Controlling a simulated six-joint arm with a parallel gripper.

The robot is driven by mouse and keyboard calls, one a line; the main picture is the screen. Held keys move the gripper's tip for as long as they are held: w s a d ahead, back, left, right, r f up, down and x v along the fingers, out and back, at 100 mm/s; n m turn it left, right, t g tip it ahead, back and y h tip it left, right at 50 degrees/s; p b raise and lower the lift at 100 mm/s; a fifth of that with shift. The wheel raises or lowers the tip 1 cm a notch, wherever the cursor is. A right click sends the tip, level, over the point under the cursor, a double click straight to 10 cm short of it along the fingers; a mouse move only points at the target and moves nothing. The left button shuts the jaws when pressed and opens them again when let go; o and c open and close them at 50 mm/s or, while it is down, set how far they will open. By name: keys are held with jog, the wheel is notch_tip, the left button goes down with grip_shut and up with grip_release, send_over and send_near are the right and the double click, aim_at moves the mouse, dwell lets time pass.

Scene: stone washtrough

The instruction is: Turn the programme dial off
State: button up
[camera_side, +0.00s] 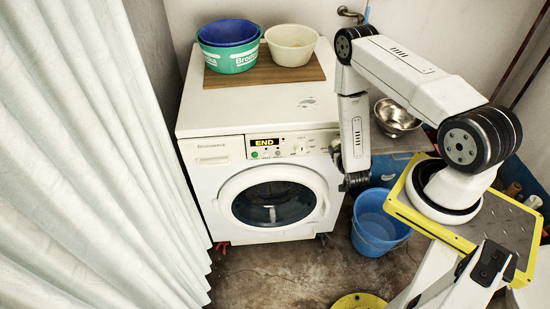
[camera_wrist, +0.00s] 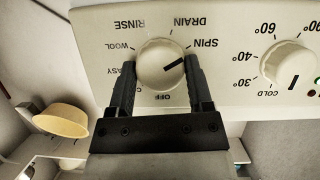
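The washing machine (camera_side: 204,190) stands against the back wall, its display (camera_side: 265,142) reading END. In the wrist view the panel appears upside down. The round white programme dial (camera_wrist: 160,62) has a dark pointer mark aimed at SPIN, away from the OFF label. My gripper (camera_wrist: 160,68) has one dark finger on each side of the dial, set apart by about its width; I cannot tell whether they touch it. In the side view my gripper (camera_side: 336,152) is at the right end of the panel and hides the dial.
A temperature dial (camera_wrist: 289,64) sits beside the programme dial. Bowls (camera_side: 291,45) stand on a wooden board (camera_side: 270,75) on the machine. A blue bucket (camera_side: 378,225) is on the floor right of it. A pale curtain (camera_side: 90,150) hangs at left.

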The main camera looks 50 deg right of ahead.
jog(key=shift+c, duration=0.9)
jog(key=shift+n, duration=0.3)
jog(key=n+h, duration=0.2)
jog(key=n, duration=0.4)
jog(key=n+h, duration=0.3)
jog(key=n, duration=0.4)
jog(key=n+h, duration=0.3)
jog(key=n, duration=0.4)
jog(key=shift+w+a+f, duration=0.1)
jog(key=shift+f, duration=0.3)
jog(key=shift+n+h, duration=0.3)
